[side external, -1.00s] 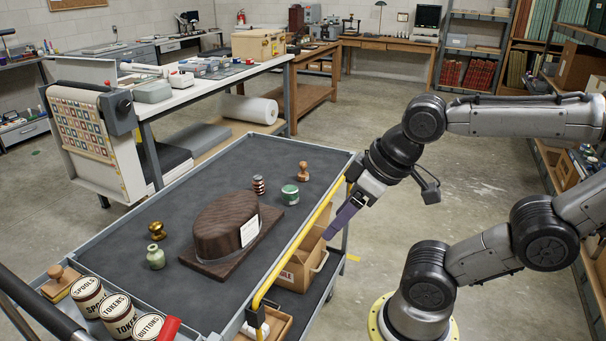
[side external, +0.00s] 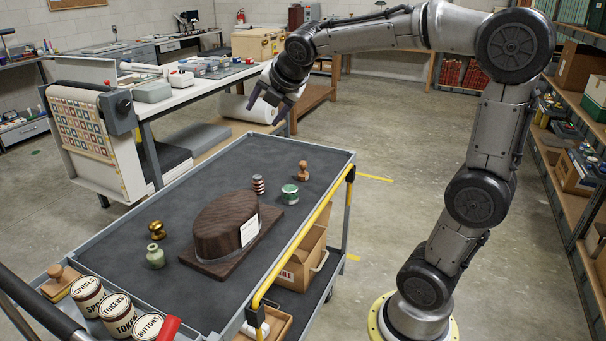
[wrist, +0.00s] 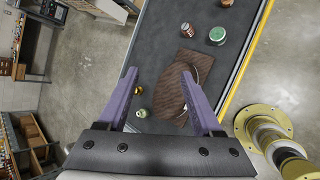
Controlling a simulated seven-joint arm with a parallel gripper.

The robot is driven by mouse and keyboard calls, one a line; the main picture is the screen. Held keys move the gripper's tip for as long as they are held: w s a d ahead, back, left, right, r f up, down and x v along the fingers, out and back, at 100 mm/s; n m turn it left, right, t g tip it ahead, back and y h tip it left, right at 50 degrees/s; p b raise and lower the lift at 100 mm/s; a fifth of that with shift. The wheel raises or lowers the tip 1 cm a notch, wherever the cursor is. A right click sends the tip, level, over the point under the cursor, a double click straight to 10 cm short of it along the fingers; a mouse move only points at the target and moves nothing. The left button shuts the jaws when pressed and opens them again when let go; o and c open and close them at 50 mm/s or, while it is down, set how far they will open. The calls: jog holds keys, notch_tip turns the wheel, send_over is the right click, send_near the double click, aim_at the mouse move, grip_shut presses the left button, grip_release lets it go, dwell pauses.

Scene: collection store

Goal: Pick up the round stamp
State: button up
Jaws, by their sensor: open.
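A wooden round stamp (side external: 303,171) with a knobbed handle stands upright near the far right corner of the cart's dark top. Only a brown bit of it (wrist: 227,3) shows at the top edge of the wrist view. A second wooden-handled stamp (side external: 58,282) with a rectangular-looking base is at the cart's near left end. My gripper (side external: 266,113) is open and empty, high above the far end of the cart, left of the round stamp in the side view. Its two purple fingers point down, spread apart, in the wrist view (wrist: 159,74).
A green tin (side external: 290,194) and a striped spool (side external: 258,184) stand close to the round stamp. A brown hat-shaped block (side external: 226,222), a brass piece (side external: 156,229) and a pale green bottle (side external: 155,257) stand mid-cart. A yellow rail (side external: 290,255) edges the cart's right side.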

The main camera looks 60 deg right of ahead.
jog(key=w+d+f+n+g+h, duration=0.1)
jog(key=w+d+f+n, duration=0.2)
jog(key=w+d, duration=0.4)
jog(key=g, duration=0.4)
send_near(305, 163)
jog(key=shift+h, duration=0.3)
jog(key=x, duration=0.7)
jog(key=shift+w+f, duration=0.1)
jog(key=shift+f, duration=0.35)
jog(key=shift+w+x, duration=0.15)
jog(key=shift+x, duration=1.35)
jog(key=shift+w+x, duration=0.15)
jog(key=shift+x, duration=1.4)
jog(key=shift+a, duration=0.1)
grip_shut()
